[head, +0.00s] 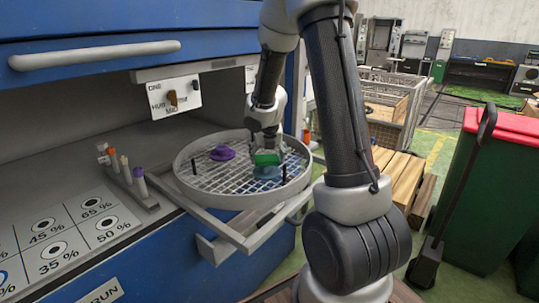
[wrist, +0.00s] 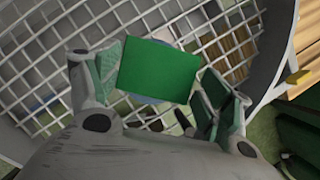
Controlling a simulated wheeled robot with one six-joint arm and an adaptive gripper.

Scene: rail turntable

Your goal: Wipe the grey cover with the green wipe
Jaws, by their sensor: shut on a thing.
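My gripper (head: 266,148) reaches down over the round grey mesh turntable. It is shut on the green wipe (head: 267,159), which also shows in the wrist view (wrist: 160,70) as a flat green block between the two fingers. Right under the wipe a blue-grey rounded thing (head: 268,174) lies on the mesh. Its edge peeks out below the wipe in the wrist view (wrist: 150,99), and the wipe hides most of it. I cannot tell whether this is the grey cover, or whether the wipe touches it. No other grey cover stands out.
The turntable (head: 180,178) has a raised rim and short black posts (head: 194,168). A purple knobbed piece (head: 223,153) lies on its mesh to the left. A small rack (head: 130,185) with coloured tubes stands on the bench. A red-lidded green bin (head: 480,190) stands at right.

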